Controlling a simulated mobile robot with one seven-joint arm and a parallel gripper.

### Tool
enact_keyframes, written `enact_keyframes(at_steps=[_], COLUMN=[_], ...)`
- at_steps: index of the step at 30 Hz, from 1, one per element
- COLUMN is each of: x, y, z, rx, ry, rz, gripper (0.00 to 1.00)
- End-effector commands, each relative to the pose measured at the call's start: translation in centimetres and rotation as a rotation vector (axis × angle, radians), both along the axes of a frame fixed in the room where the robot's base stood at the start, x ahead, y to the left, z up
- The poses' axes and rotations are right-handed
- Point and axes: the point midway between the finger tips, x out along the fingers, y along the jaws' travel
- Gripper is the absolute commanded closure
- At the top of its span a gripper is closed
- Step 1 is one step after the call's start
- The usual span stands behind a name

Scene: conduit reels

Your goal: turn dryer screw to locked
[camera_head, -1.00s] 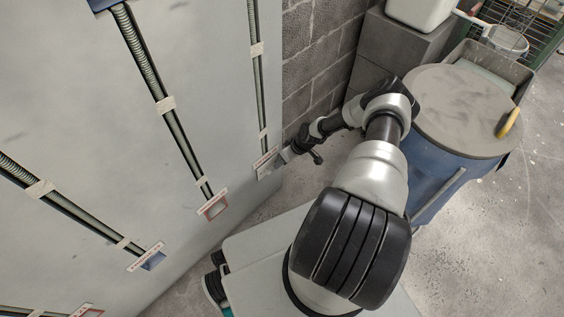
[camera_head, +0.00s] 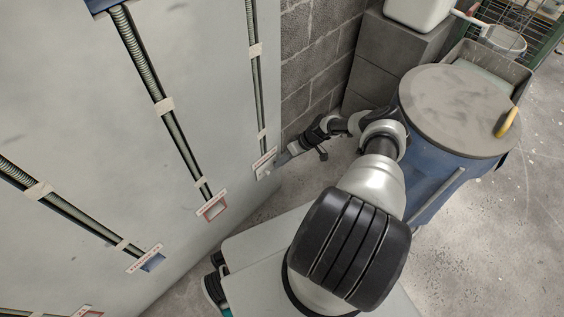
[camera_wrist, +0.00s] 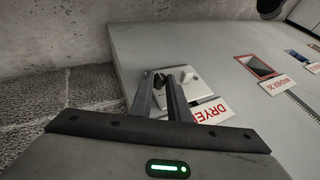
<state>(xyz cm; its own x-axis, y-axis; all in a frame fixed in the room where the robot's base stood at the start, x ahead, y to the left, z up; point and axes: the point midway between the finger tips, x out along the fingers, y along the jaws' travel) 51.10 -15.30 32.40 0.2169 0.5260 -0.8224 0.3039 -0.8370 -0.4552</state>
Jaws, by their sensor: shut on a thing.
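The dryer's pale plate (camera_wrist: 199,86) sits on the grey panel beside a white and red DRYER label (camera_wrist: 214,112) in the wrist view. A small dark screw head (camera_wrist: 159,80) shows at the plate's left side, between the tips of my gripper (camera_wrist: 159,84). The fingers are close around it and appear to hold it, partly hiding it. A second, lighter knob-like piece (camera_wrist: 187,76) shows just right of the fingers. In the head view, my gripper (camera_head: 281,160) is at the panel's lower right corner, by the dryer label (camera_head: 264,158). The screw's setting cannot be read.
Other conduits run down the panel to labelled ports, including a red-framed one (camera_head: 213,208) and a blue one (camera_head: 153,262). A block wall (camera_head: 315,60) stands beside the panel. A blue drum (camera_head: 432,180) stands right of my arm.

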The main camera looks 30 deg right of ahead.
Motion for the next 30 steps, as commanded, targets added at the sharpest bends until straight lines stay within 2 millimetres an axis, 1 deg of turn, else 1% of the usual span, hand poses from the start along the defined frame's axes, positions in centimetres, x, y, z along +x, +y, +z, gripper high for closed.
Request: enact_keyframes(at_steps=[2, 3, 5, 6, 14, 17, 20, 23, 30], x=[0.0, 0.0, 0.0, 0.0, 0.0, -0.1, -0.3, -0.8, -2.2], y=[-0.1, -0.1, -0.1, -0.1, -0.1, -0.3, -1.1, -2.3, -5.4], z=[0.0, 0.0, 0.0, 0.0, 0.1, 0.6, 1.8, 3.6, 8.5], rx=[-0.001, -0.001, -0.001, -0.001, -0.001, -0.002, -0.004, -0.005, -0.003], ry=[0.001, 0.001, 0.001, 0.001, 0.001, 0.000, -0.001, -0.001, 0.000], rz=[-0.001, -0.001, -0.001, -0.001, 0.000, -0.001, -0.001, -0.001, -0.002], gripper=[1.00, 0.78, 0.68, 0.65, 0.65, 0.65, 0.65, 0.65, 0.65])
